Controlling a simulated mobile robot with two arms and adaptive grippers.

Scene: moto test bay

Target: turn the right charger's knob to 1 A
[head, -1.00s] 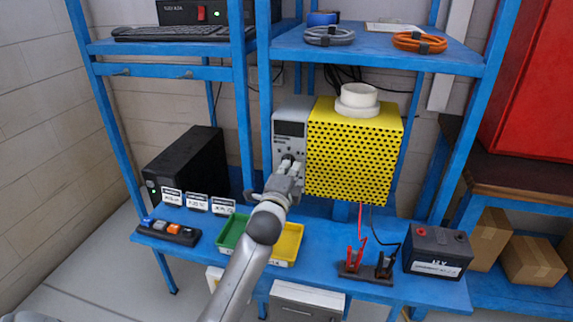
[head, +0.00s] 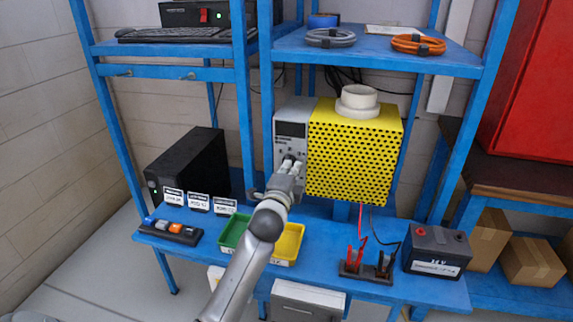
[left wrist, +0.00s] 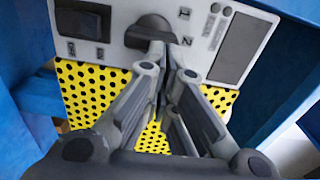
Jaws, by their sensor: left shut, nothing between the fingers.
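A grey panel (head: 291,113) with a dark display is on the left side of a yellow perforated box (head: 355,150) under the shelf. In the left wrist view the panel carries a dark rounded knob (left wrist: 150,28), with small marks like 1 and 2 beside it, and a dark switch (left wrist: 82,20). My left gripper (head: 294,164) is shut and empty in front of the panel's lower part. In the left wrist view its fingertips (left wrist: 163,66) overlap the knob's edge; I cannot tell whether they touch it. The knob's setting is unclear. My right gripper is not in view.
A black box (head: 188,165) stands at the left. Green (head: 233,232) and yellow (head: 288,243) trays lie below the arm. Red and black clamps (head: 366,262) stand near a battery (head: 437,250) at the right. A blue shelf post (head: 266,100) is just left of the panel.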

